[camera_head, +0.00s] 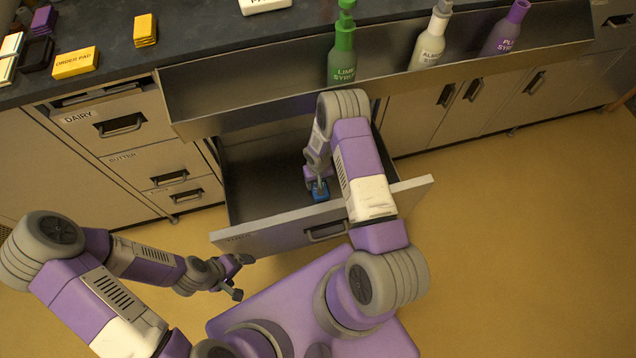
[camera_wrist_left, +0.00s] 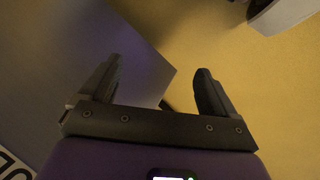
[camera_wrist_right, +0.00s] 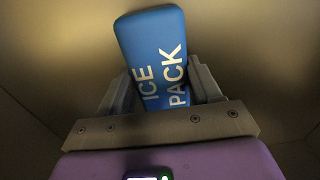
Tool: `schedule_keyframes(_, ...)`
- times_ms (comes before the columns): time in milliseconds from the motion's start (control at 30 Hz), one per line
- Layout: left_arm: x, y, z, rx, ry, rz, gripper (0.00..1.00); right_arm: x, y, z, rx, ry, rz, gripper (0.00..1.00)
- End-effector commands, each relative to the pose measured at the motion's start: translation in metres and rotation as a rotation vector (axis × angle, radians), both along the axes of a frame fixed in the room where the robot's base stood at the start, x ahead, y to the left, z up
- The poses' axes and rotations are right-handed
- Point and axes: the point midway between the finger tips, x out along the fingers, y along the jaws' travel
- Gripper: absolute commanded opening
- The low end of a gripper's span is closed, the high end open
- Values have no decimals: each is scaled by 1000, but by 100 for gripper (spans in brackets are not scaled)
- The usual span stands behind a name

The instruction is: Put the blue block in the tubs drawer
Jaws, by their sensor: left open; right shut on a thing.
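The blue block (camera_wrist_right: 152,45), marked "ICE PACK", stands out between the fingers of my right gripper (camera_wrist_right: 160,88) in the right wrist view. In the head view, the blue block (camera_head: 320,191) is low inside the open drawer (camera_head: 280,238), near its front panel. The label on that front is too small to read surely. My right gripper (camera_head: 317,182) is shut on the block and reaches down into the drawer. I cannot tell whether the block touches the drawer floor. My left gripper (camera_head: 242,276) is open and empty, outside the drawer front; it also shows in the left wrist view (camera_wrist_left: 156,80).
A steel rail with a green lime syrup bottle (camera_head: 342,58), a white bottle (camera_head: 430,38) and a purple bottle (camera_head: 505,28) overhangs the drawer's back. Shut drawers, one marked "DAIRY" (camera_head: 120,122), stand at left. The drawer's visible interior is otherwise empty. The floor at right is clear.

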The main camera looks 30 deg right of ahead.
Motion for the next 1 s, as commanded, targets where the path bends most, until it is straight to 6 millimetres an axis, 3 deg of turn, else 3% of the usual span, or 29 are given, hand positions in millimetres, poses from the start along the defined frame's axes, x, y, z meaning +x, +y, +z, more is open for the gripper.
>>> schedule_keyframes(333,0,0,0,0,0,0,90,1,0,-3,-1,-2,0,9)
schedule_keyframes(367,0,0,0,0,0,0,90,1,0,-3,0,-1,0,65)
schedule_keyframes(500,0,0,0,0,0,0,90,1,0,-3,0,-1,0,86)
schedule_keyframes(833,0,0,0,0,0,0,90,1,0,-1,-1,-2,0,89)
schedule_keyframes(1000,0,0,9,0,0,0,90,2,0,21,-1,-3,0,89)
